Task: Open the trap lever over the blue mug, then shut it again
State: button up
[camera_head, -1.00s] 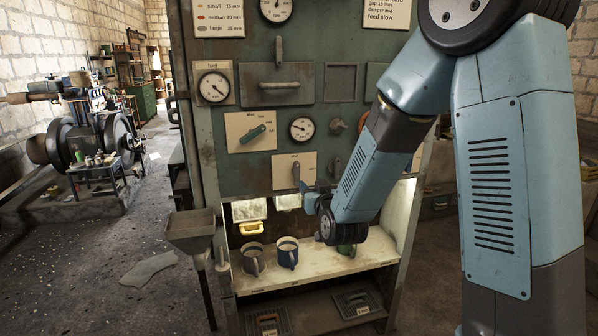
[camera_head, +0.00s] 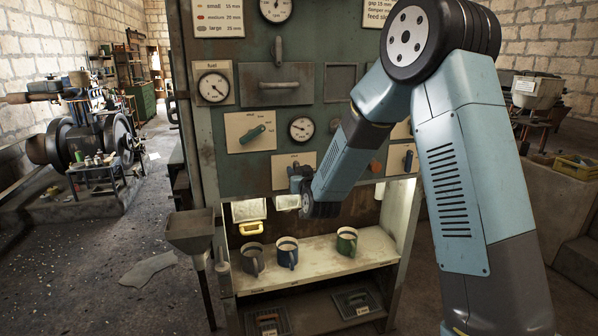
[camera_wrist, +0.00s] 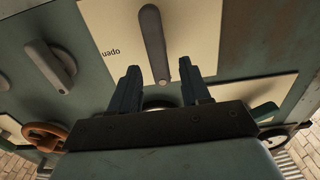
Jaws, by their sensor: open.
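The blue mug (camera_head: 287,252) stands upright on the pale shelf (camera_head: 330,262), between a grey mug (camera_head: 252,259) and a green mug (camera_head: 346,242). Above it, a cream lever plate (camera_head: 280,163) is on the green panel; my gripper (camera_head: 298,174) covers most of its lever in the head view. In the wrist view, the grey lever (camera_wrist: 152,35) lies roughly upright on its plate, beside upside-down lettering "open". My gripper (camera_wrist: 161,72) is open, one finger to each side of the lever's near end. I cannot tell whether they touch.
A green lever (camera_head: 252,133) sits up and left. An orange-brown wheel (camera_wrist: 45,135) is close by in the wrist view. A funnel (camera_head: 190,230) stands left.

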jog(key=shift+x, duration=0.85)
grip_shut()
jog(key=shift+d, duration=0.1)
